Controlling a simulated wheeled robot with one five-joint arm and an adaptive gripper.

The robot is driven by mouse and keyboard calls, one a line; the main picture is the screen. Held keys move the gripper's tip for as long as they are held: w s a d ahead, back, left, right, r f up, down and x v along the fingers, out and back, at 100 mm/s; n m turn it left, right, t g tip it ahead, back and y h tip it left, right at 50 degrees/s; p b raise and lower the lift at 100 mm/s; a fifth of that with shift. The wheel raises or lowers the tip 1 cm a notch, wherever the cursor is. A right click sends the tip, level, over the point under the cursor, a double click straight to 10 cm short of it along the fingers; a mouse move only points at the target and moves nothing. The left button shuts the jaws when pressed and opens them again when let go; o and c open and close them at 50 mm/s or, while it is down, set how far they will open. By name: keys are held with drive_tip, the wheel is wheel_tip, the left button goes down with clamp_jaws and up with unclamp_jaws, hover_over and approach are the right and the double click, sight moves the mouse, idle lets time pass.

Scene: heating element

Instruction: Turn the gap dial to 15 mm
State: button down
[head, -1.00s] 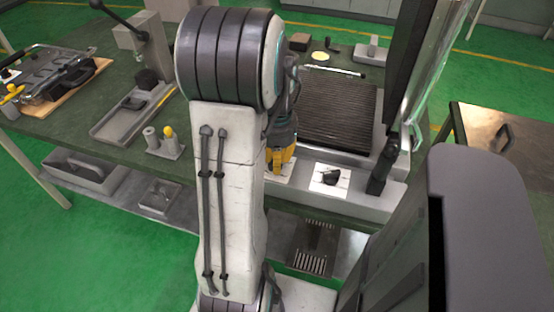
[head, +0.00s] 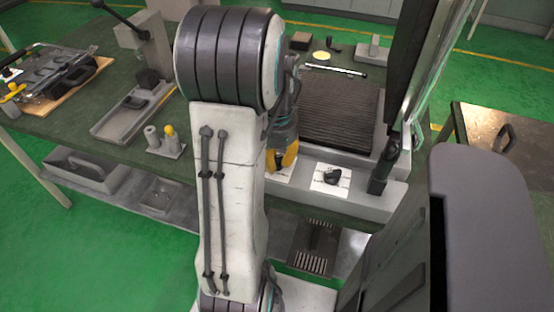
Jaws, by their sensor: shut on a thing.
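My gripper (head: 283,160), with yellow and dark fingers, is low at the front of the heating press, over the left white dial plate (head: 279,181). It is shut on the dial there, which the fingers and my arm hide. I take this as the gap dial, but its pointer and scale marks cannot be read. A second black dial (head: 332,177) sits uncovered on another white plate just to the right, with its markings too small to read.
The ribbed dark platen (head: 340,112) lies behind the dials. The raised lid and its dark handle (head: 383,168) stand close on the right. A grey stand with pegs (head: 165,145) is to the left on the green table (head: 75,135).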

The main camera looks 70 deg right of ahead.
sight(277, 159)
drive_tip(key=shift+f, duration=0.1)
idle(0.3)
drive_tip(key=c, duration=1.1)
unclamp_jaws()
drive_tip(key=shift+o, duration=0.2)
wheel_tip(277, 159, up, 12)
